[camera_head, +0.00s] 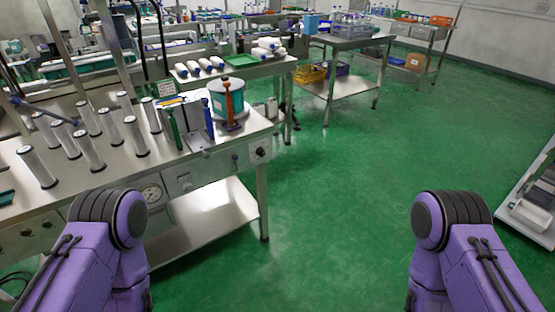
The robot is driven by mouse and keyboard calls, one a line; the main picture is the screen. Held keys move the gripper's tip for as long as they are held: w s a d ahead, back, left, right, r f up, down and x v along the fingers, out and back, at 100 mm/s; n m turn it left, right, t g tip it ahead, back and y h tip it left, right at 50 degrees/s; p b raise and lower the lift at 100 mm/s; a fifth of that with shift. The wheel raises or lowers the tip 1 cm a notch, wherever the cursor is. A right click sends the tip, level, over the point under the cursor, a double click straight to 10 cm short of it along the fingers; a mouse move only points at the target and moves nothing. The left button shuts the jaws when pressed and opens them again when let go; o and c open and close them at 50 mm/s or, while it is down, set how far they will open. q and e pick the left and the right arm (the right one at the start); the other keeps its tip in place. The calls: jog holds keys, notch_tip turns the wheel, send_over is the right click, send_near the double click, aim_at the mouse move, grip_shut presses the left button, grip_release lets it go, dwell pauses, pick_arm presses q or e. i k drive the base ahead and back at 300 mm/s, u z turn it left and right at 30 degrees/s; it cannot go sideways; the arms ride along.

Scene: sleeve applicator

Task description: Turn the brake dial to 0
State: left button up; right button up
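A small black dial (260,152) sits on a pale plate at the right end of the steel bench's front panel. It looks like the brake dial, but its markings and setting are too small to read. Only my purple arm links show, at the lower left and lower right, both apart from the dial. Neither gripper is visible, so their fingers cannot be seen.
A lower shelf (205,215) lies beneath. A steel cart (349,90) stands behind; a pale unit (535,205) is at far right.

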aim_at(259, 151)
jog(key=z, duration=1.5)
jog(key=i, duration=0.75)
jog(key=u, duration=0.25)
